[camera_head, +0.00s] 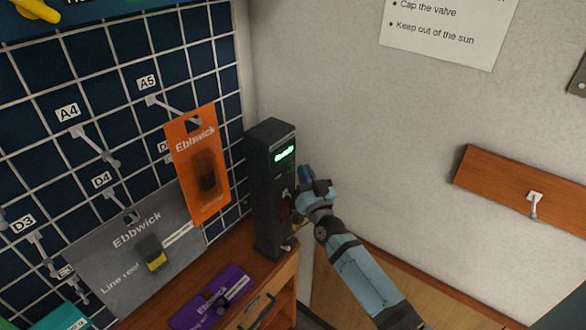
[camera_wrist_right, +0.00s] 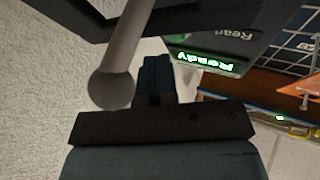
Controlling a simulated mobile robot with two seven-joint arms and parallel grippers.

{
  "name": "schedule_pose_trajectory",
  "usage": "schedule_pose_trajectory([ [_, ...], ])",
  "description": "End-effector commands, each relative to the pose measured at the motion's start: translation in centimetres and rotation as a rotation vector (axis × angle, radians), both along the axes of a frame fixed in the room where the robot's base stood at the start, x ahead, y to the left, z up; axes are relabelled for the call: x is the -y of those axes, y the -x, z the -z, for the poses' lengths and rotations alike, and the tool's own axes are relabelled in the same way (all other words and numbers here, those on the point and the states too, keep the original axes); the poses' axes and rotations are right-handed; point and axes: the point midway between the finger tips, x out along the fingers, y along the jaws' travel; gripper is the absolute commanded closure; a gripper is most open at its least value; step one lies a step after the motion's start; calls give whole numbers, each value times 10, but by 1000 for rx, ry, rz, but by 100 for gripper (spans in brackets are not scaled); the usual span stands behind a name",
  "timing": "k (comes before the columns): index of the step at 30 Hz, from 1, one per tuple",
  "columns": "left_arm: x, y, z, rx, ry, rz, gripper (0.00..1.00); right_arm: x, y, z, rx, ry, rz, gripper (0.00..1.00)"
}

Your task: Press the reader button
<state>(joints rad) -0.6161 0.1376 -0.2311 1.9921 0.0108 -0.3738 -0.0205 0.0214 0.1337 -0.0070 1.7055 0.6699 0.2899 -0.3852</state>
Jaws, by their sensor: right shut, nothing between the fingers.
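The reader (camera_head: 266,195) is a tall dark box standing upright on the wooden shelf, with a lit green display (camera_head: 284,153). In the right wrist view its display (camera_wrist_right: 207,62) reads "Ready", upside down. My right gripper (camera_head: 305,173) is beside the reader's front, below and right of the display. It also shows in the right wrist view (camera_wrist_right: 157,72), its fingers shut and empty, pointing toward the reader. I cannot tell whether it touches the reader. I cannot make out the button; my gripper and arm cover part of the reader's front. My left gripper is not in view.
A wire grid with hooks and hanging orange (camera_head: 208,190) and grey (camera_head: 130,245) packs is left of the reader. A purple pack (camera_head: 212,300) lies on the shelf. A grey ball-ended rod (camera_wrist_right: 112,88) is close by in the wrist view. The wall at right is mostly bare.

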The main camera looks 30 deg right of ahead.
Motion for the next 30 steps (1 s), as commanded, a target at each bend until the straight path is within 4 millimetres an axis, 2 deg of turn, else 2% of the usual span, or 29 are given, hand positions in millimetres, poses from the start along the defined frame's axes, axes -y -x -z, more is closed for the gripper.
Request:
schedule_pose_trajectory([
  [30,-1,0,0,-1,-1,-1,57,-5,-11,0,0,-1,0,100],
])
